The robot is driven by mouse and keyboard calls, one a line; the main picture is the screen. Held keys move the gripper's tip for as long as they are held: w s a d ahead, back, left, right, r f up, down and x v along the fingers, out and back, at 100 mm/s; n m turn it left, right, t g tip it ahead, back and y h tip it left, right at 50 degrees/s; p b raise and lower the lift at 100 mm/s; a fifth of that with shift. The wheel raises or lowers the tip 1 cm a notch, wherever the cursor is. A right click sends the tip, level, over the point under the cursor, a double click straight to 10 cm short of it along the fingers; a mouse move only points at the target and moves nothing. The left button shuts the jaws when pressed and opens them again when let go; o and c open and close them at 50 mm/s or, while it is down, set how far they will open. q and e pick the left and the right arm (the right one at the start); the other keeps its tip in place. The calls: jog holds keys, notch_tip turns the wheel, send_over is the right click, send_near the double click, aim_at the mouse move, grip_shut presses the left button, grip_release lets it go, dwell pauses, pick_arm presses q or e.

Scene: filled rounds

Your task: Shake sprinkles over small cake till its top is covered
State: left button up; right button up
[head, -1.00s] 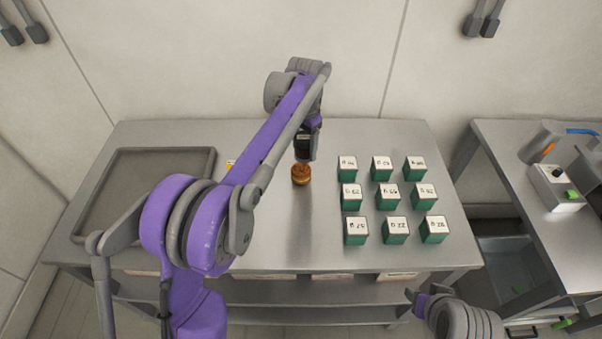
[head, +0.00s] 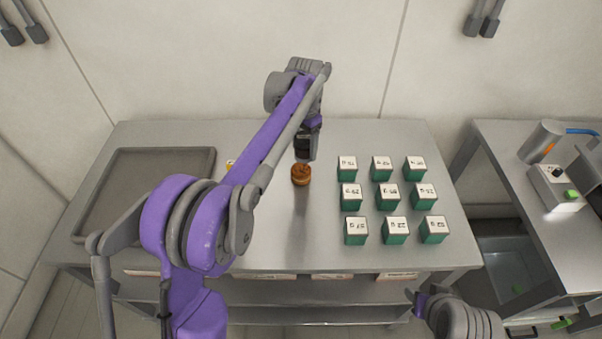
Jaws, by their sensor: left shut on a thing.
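The small cake (head: 301,175) is a round brown cake standing on the steel table, left of the rows of boxes. My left gripper (head: 306,150) points down just above and behind the cake. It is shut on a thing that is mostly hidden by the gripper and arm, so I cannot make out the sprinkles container. Sprinkles on the cake's top are too small to tell. My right gripper (head: 418,299) is low at the front, off the table's front edge, and its fingers are too small to read.
Several green boxes with white labelled tops (head: 382,195) stand in rows right of the cake. An empty grey tray (head: 97,205) lies at the left. A small yellow-and-white thing (head: 231,163) is partly behind my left arm. A second table (head: 520,190) with a device stands at the right.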

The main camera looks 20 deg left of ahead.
aim_at(305, 137)
pick_arm(q)
jog(key=shift+r+p, duration=1)
jog(key=shift+r, duration=1.55)
pick_arm(e)
jog(key=w+r, duration=0.1)
jog(key=r, duration=0.2)
jog(key=shift+w, duration=0.35)
